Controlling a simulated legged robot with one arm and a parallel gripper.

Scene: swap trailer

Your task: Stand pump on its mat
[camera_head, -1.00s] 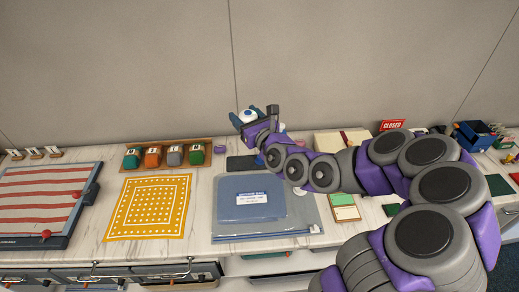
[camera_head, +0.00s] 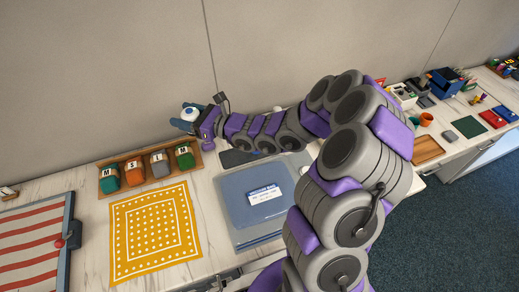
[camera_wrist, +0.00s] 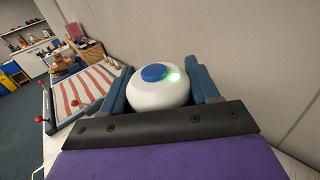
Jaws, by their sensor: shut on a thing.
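The thing I take for the pump is a round white body with a blue button and a green light on top, in my gripper (camera_wrist: 160,88). In the wrist view the pump (camera_wrist: 158,95) sits between the two blue-grey fingers, which are shut on it.
A yellow dotted cloth (camera_head: 155,232), a blue folder (camera_head: 257,186) and a red-striped board (camera_head: 30,240) lie on the counter. A green square (camera_head: 468,126) and an orange tray (camera_head: 427,150) lie at the right.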

